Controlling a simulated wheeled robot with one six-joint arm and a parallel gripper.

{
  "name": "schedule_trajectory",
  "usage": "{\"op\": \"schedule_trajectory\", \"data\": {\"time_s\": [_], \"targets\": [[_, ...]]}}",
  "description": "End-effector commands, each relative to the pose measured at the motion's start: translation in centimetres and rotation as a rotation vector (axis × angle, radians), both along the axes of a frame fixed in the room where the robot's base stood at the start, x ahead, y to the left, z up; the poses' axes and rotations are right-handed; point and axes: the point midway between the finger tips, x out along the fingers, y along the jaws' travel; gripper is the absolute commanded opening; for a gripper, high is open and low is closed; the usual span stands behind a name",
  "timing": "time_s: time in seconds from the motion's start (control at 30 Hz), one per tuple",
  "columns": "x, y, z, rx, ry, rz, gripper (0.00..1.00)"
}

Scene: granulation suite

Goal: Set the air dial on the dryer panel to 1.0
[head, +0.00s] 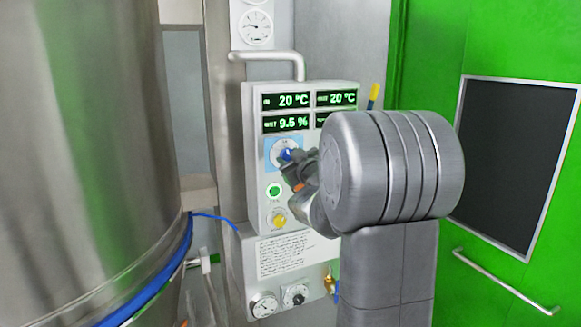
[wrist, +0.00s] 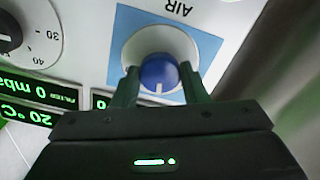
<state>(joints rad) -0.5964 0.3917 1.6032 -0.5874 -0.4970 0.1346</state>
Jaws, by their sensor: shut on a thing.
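The dryer panel (head: 250,190) is a pale box in the middle of the head view, with green readouts of 20 °C, 20 °C and 9.5 %. The air dial (wrist: 158,74) is a blue knob with a white pointer mark on a white disc, set in a blue square labelled AIR, upside down in the wrist view. It also shows in the head view as the blue knob (head: 286,154), partly covered. My gripper (wrist: 154,80) is at the dial, its two fingers on either side of the knob and shut on it. The scale around the knob is not readable.
A green lit button (head: 273,190) and a yellow knob (head: 276,218) sit below the dial. Another dial (wrist: 12,38) with a black knob shows in the wrist view. A large steel vessel (head: 90,150) stands at left, and a green door (head: 500,50) at right.

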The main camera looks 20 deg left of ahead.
Motion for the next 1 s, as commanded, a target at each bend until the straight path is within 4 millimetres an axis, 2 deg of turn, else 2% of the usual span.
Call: {"op": "schedule_trajectory", "data": {"time_s": [0.07,0.6,1.0], "targets": [[0.01,-0.04,-0.57,-0.044,-0.056,-0.001,0.17],[-0.03,0.02,-0.36,-0.366,-0.429,0.001,0.17],[-0.02,0.0,-0.17,-0.506,-0.592,0.0,0.17]]}}
